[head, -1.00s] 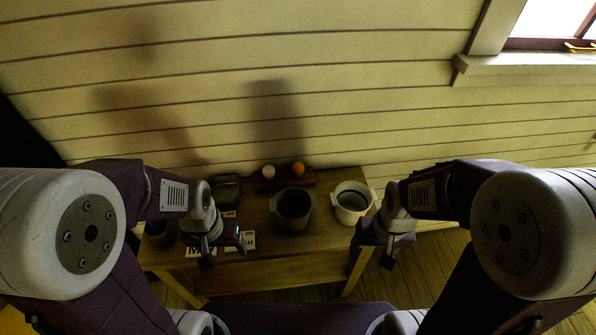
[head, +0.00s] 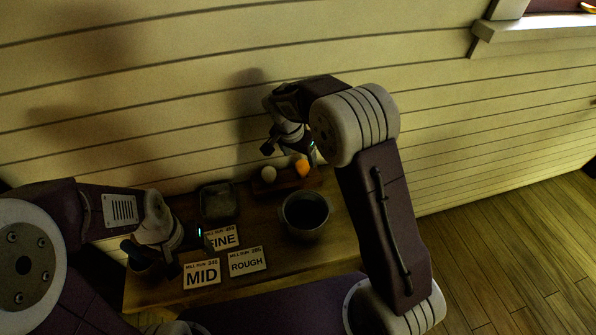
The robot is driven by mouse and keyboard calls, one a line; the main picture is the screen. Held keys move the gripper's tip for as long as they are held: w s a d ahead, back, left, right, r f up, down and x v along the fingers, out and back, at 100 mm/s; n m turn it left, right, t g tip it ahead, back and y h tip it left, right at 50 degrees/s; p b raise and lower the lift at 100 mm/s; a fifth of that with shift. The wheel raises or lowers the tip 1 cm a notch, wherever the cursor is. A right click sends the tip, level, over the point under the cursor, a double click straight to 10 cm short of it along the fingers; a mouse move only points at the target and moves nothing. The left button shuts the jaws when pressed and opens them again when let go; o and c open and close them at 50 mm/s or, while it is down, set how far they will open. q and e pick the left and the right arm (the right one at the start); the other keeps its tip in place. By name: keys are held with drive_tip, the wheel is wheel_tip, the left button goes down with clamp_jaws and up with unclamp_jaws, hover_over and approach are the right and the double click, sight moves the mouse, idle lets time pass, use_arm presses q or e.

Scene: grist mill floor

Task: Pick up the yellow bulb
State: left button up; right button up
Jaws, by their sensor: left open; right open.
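The yellow bulb (head: 302,168), looking orange-yellow, sits in a dark wooden holder (head: 287,187) at the back of the table. A white bulb (head: 268,174) stands beside it on the left. My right gripper (head: 290,153) is open and empty, just above and behind the two bulbs in the picture, with one finger close to the yellow bulb's top. I cannot tell whether it touches. My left gripper (head: 186,256) is open and empty over the table's left part, near the cards.
A dark pot (head: 305,215) stands in front of the holder. A dark square tray (head: 218,203) is left of it. Cards marked FINE (head: 222,237), MID (head: 201,273) and ROUGH (head: 247,261) lie in front. The plank wall rises close behind.

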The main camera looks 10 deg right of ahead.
sight(301, 164)
drive_tip(key=shift+d+f, duration=0.15)
drive_tip(key=shift+f, duration=0.2)
drive_tip(key=f, duration=0.1)
drive_tip(key=w+f, duration=0.1)
drive_tip(key=f, duration=0.1)
drive_tip(key=shift+w+f, duration=0.2)
drive_tip(key=shift+w, duration=0.1)
drive_tip(key=shift+d+f, duration=0.2)
drive_tip(key=shift+f, duration=0.05)
drive_tip(key=x, duration=0.4)
drive_tip(key=shift+s, duration=0.15)
drive_tip(key=shift+f, duration=0.25)
drive_tip(key=shift+r, duration=0.1)
clamp_jaws()
drive_tip(key=shift+d, duration=0.1)
